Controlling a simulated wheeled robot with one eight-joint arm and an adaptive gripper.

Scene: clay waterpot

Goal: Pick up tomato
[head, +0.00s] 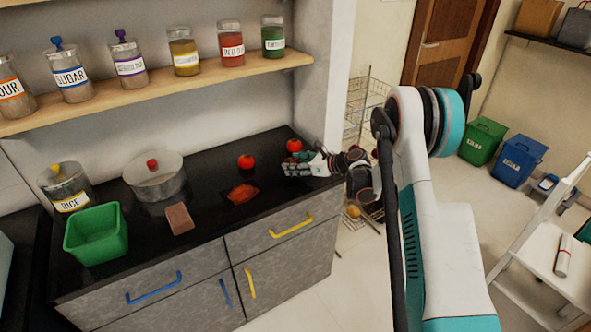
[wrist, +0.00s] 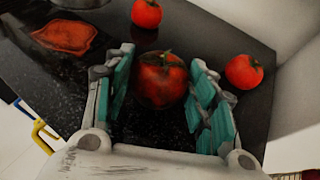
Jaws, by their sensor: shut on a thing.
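In the wrist view a red tomato (wrist: 160,82) with a green stem sits between the two teal-padded fingers of my gripper (wrist: 162,92), which is shut on it. In the head view my gripper (head: 305,164) is low over the right end of the black counter, and its fingers hide the held tomato. A second tomato (head: 246,161) stands on the counter to the left; it also shows at the top of the wrist view (wrist: 146,13). A third tomato (head: 294,145) is just behind the gripper, at the right in the wrist view (wrist: 244,71), apart from the fingers.
A flat reddish item (head: 242,193) lies on the counter (head: 217,212). Further left are a brown block (head: 179,219), a lidded pot (head: 155,178), a green bin (head: 97,235) and a rice jar (head: 66,187). A shelf of jars (head: 160,86) hangs above. A wall borders the counter's right end.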

